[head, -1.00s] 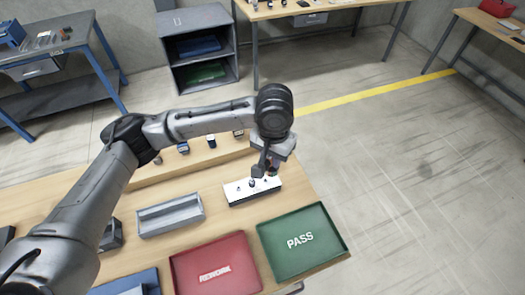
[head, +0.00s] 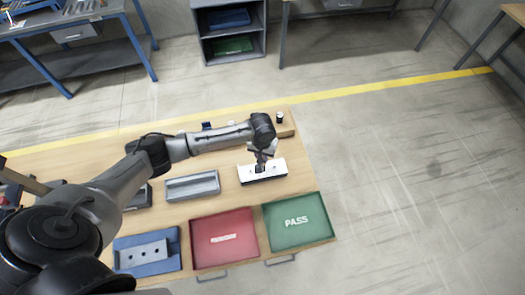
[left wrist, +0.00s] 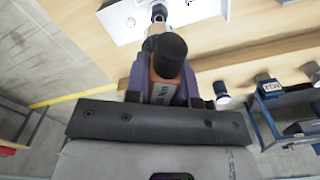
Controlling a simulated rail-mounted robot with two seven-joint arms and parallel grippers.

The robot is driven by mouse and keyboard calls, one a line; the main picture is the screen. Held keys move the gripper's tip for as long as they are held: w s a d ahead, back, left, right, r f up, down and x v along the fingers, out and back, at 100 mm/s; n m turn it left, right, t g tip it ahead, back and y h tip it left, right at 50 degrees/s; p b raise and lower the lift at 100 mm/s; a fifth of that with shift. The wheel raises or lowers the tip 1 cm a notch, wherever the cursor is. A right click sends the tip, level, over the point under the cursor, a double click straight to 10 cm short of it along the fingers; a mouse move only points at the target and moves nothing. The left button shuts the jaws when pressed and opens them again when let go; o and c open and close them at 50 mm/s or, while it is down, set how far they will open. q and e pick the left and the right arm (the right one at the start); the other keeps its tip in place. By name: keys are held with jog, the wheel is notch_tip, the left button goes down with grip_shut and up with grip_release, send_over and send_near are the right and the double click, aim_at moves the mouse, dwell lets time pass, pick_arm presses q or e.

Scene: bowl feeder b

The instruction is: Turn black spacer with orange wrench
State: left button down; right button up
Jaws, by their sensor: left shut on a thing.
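My left gripper (head: 262,154) is above the white block (head: 249,178) near the table's right edge. The left wrist view shows its purple fingers (left wrist: 166,88) shut on the orange wrench (left wrist: 160,76), whose round black end faces the camera. The wrench points toward the white block (left wrist: 118,22) at the top of that view. A small fitting (left wrist: 159,12) stands on the block beyond the wrench. I cannot tell whether it is the black spacer or whether the wrench touches it. My right gripper is not in view.
A red REWORK tray (head: 250,258) and a green PASS tray (head: 325,232) lie in front of the block. A grey tray (head: 192,188) and a blue tray (head: 175,264) are to the left. Small items line the raised back ledge (head: 285,130). Open floor lies to the right.

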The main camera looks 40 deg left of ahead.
pick_arm(q)
jog(key=shift+r, duration=0.1)
jog(key=shift+d+r+p, duration=0.1)
jog(key=shift+p, duration=0.6)
jog(key=shift+f+b, duration=0.9)
jog(key=shift+f, duration=1.45)
jog(key=shift+p, duration=0.45)
jog(key=shift+p, duration=0.45)
